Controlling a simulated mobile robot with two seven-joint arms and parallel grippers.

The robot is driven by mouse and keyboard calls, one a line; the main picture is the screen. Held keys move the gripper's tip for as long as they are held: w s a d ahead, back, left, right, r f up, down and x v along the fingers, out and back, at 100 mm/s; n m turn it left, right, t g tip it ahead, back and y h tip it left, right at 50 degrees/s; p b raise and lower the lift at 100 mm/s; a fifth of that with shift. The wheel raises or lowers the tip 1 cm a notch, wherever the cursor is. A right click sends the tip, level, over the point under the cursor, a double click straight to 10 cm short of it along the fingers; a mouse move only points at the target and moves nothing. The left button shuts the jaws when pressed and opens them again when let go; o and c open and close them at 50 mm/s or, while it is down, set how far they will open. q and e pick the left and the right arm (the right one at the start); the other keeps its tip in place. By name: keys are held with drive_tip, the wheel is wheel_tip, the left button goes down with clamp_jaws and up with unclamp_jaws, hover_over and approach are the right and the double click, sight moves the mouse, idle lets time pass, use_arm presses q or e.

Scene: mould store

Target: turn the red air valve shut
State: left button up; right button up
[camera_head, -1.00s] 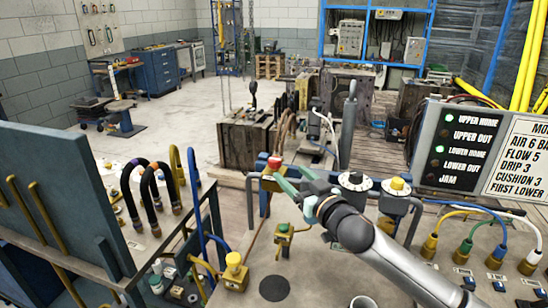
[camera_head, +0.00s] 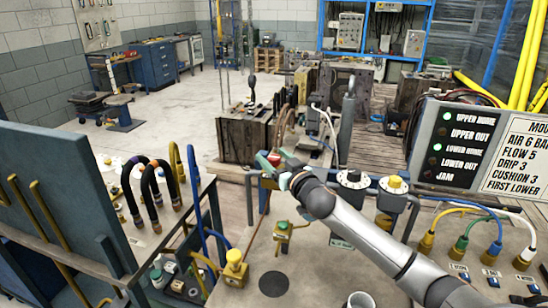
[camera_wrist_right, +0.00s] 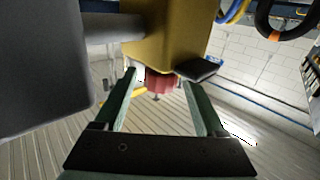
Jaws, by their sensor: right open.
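The red air valve (camera_head: 275,157) is a small red knob near the left end of the blue rail, beyond the workbench. It is partly hidden by my right gripper (camera_head: 270,165), whose teal fingers are at the knob. In the right wrist view, the red knob (camera_wrist_right: 163,83) shows between the two open green fingers (camera_wrist_right: 160,80), under a yellow body (camera_wrist_right: 165,35). Gaps show on both sides of the knob, so the fingers do not appear shut on it. My left gripper is not in view.
A yellow knob (camera_head: 394,182) on a grey cylinder stands right of my arm. A yellow fitting (camera_head: 283,231) and a yellow-topped block (camera_head: 235,262) stand on the bench. Black hoses (camera_head: 150,185) curve at the left. A status panel (camera_head: 460,145) stands at the right.

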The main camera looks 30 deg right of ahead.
clamp_jaws()
idle(0.5)
